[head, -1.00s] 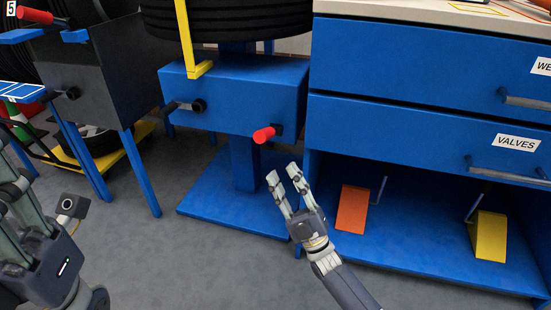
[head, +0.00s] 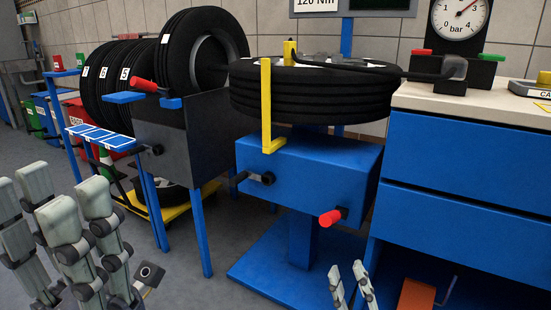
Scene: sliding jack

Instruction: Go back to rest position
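My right gripper (head: 354,284) shows at the bottom, right of centre. Only its fingertips are in view; they are apart with nothing between them, in front of the blue tyre-changer stand. My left gripper (head: 75,235) shows large at the lower left, close to the camera. Its several grey fingers point upward, and nothing is seen held in them. The lower part of its hand is cut off by the picture's edge.
A blue machine (head: 322,170) with a red-tipped lever (head: 330,217) carries a flat tyre (head: 310,92). A blue cabinet (head: 468,150) with a pressure gauge (head: 461,16) on top stands at right. Several tyres stand in a rack at left. Grey floor (head: 215,285) is free in front.

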